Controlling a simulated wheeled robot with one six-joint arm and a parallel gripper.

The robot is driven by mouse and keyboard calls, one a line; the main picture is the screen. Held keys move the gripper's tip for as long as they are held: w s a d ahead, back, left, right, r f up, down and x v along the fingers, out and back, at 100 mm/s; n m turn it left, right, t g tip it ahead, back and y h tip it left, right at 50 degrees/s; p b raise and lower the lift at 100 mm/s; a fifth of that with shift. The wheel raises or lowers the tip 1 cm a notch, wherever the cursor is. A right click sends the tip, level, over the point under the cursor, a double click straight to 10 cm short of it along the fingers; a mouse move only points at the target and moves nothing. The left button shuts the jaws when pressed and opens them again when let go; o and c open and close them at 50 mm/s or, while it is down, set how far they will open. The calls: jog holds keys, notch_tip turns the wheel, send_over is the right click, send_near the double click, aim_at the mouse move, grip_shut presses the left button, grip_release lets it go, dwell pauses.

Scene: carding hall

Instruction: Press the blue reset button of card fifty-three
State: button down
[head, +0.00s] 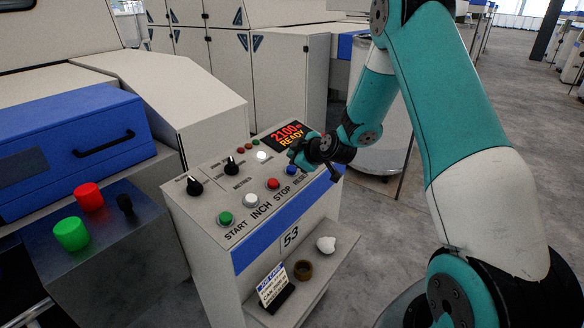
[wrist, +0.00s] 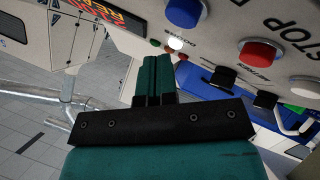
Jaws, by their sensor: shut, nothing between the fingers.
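The blue reset button (head: 292,170) is at the right end of the lower button row on the control panel of card 53, just below my gripper. It also shows in the wrist view (wrist: 184,12) at the top edge, partly cut off, up and right of the fingertips. My gripper (head: 293,153) is over the panel's right part, pointing left. In the wrist view its teal fingers (wrist: 156,68) are shut together with nothing between them. The fingertips look apart from the blue button. The RESET label is partly covered in the head view.
The red stop button (head: 273,184) sits beside the blue one, then the white inch button (head: 250,200) and green start button (head: 225,218). A display (head: 287,136) reads READY. A small shelf (head: 320,272) below holds a ring, a white lump and a card.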

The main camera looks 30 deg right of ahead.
jog(key=r, duration=0.1)
jog(key=s+r+p, duration=0.1)
jog(key=r, duration=0.1)
jog(key=shift+d+r, duration=0.15)
jog(key=shift+r, duration=0.1)
jog(key=shift+w, duration=0.1)
dwell(0.5)
jog(key=s+a+r+g+y, duration=0.2)
jog(key=s+a+r, duration=0.1)
jog(key=s+a, duration=0.3)
jog(key=s+a+r+g+y, duration=0.15)
jog(key=s+a+r, duration=0.25)
jog(key=a, duration=0.5)
jog(key=s+a+r+g+y, duration=0.1)
jog(key=s+a+r+g, duration=0.25)
jog(key=a, duration=0.35)
jog(key=s+a+r+m+g, duration=0.1)
jog(key=s+a+g, duration=0.1)
jog(key=s, duration=0.9)
jog(key=s+a+r+g+h, duration=0.1)
jog(key=s+a+g, duration=0.1)
jog(key=s, duration=0.9)
jog(key=shift+r+m+g, duration=0.3)
jog(key=shift+m+g, duration=0.1)
jog(key=shift+g, duration=0.1)
